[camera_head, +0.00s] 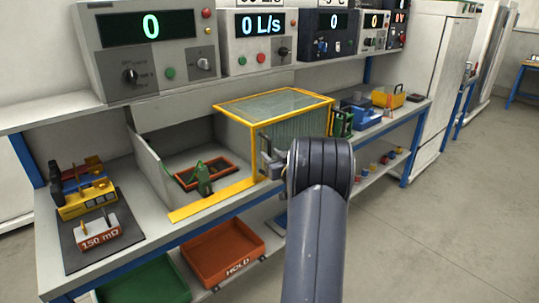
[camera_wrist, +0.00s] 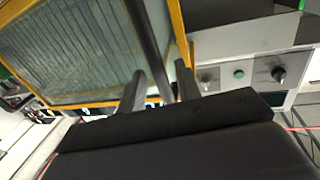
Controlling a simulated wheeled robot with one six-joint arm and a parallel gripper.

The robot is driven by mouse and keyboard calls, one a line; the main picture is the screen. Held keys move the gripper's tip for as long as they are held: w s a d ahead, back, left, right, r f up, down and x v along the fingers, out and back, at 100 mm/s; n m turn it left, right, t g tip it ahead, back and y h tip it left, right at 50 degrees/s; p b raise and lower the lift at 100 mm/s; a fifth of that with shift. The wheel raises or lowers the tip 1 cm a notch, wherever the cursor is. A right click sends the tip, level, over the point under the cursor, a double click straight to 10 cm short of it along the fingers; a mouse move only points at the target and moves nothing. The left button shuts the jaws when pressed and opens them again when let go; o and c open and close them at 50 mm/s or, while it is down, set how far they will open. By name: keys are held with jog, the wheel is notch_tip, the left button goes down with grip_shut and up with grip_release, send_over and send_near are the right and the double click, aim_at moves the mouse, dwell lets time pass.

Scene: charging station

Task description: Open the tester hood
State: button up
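The tester hood (camera_head: 290,103) is a yellow-framed box with clear panes on the bench, at the right part of the tester (camera_head: 150,165). The tester's left part is uncovered, showing an orange frame (camera_head: 188,182) with a green part (camera_head: 204,178) inside. My gripper (camera_head: 266,160) is at the hood's front left post, partly hidden by my arm. In the wrist view, the hood's pane (camera_wrist: 70,50) fills the upper left. A dark bar (camera_wrist: 148,35), seemingly the handle, runs between the fingers of my gripper (camera_wrist: 160,72). The fingers stand apart, with small gaps visible beside the bar.
Instrument boxes (camera_head: 145,50) stand on the shelf above. A dark mat (camera_head: 75,245) with a yellow fixture (camera_head: 88,200) and a 150 mΩ block (camera_head: 98,232) lies at left. A red HOLD bin (camera_head: 222,255) sits below. Floor at right is clear.

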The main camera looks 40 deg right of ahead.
jog(key=s+a, duration=0.1)
jog(key=s, duration=0.8)
jog(key=shift+a, duration=0.25)
jog(key=shift+w, duration=0.15)
jog(key=w, duration=0.3)
jog(key=w+d, duration=0.1)
jog(key=w, duration=0.6)
jog(key=shift+w+d, duration=0.35)
jog(key=shift+s+a, duration=0.15)
jog(key=shift+a, duration=0.4)
